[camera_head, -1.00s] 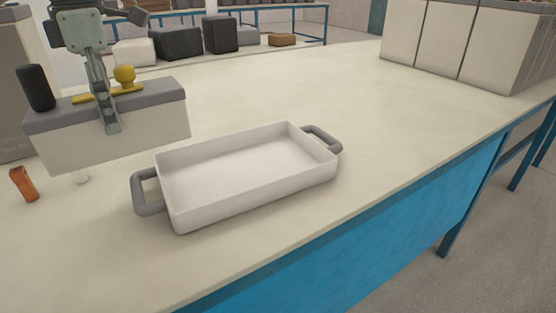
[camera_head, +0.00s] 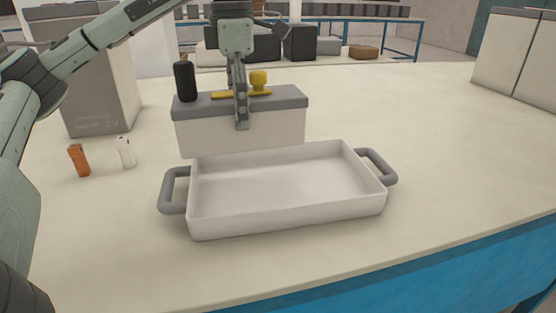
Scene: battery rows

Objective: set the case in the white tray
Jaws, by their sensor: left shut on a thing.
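The case (camera_head: 240,132) is a white box with a grey top; a yellow handle-like part (camera_head: 240,93) and a black upright piece (camera_head: 185,82) are on its top. My left gripper (camera_head: 241,118) is over the top of the case, shut on it. One finger shows against its front side; the other is hidden. The case looks level and held up, at the back left edge of the white tray. The white tray (camera_head: 290,216) is shallow and empty, with a grey handle at each end, and stands on the table. My right gripper is not in view.
A small orange object (camera_head: 79,160) and a small white one (camera_head: 126,152) stand on the table (camera_head: 430,140) left of the tray. A large pale box (camera_head: 100,95) is behind them; pale boxes (camera_head: 515,58) stand at the back right. Table right of the tray is clear.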

